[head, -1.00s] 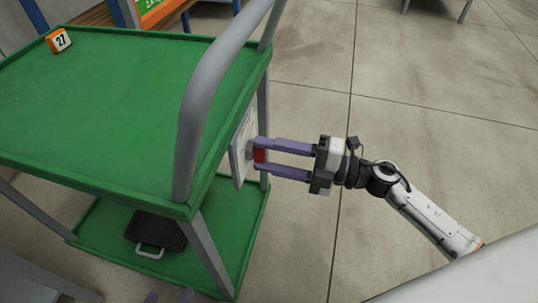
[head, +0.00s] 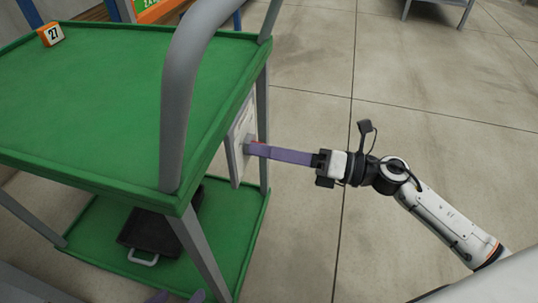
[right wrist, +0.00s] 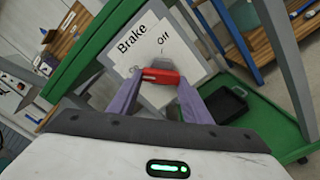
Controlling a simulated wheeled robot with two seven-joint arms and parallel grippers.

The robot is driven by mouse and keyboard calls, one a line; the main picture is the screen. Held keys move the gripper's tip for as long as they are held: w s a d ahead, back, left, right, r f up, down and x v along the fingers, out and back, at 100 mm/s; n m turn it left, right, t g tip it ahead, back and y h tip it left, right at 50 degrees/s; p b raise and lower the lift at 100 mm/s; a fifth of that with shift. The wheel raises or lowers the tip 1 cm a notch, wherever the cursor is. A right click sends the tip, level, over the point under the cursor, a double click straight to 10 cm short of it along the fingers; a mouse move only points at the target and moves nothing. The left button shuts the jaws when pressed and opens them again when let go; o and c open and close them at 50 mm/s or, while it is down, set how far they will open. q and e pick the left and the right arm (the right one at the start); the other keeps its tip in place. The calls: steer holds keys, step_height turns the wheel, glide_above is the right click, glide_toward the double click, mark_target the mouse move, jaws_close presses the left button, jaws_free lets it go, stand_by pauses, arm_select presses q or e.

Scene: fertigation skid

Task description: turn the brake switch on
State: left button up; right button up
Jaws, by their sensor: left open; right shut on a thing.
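The brake switch has a red handle (right wrist: 162,76) on a white panel (right wrist: 187,52) with the words "Brake" and "Off". The panel (head: 236,150) is on the side of a green cart (head: 100,100). My right gripper (right wrist: 160,88) is shut on the red handle, with one purple finger at each end of it. My left gripper (head: 177,297) is open and empty at the bottom edge, mostly cut off.
A grey cart rail (head: 176,110) rises close to the panel. A black case (head: 150,232) lies on the lower green shelf. An orange block marked 27 (head: 50,34) stands on the cart top. The floor to the right (head: 430,110) is clear.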

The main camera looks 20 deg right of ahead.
steer(key=shift+d+n, duration=0.1)
steer(key=shift+n, duration=0.5)
steer(key=o, duration=1.1)
steer(key=shift+c, duration=0.2)
steer(key=v, duration=1)
steer(key=shift+d, duration=0.1)
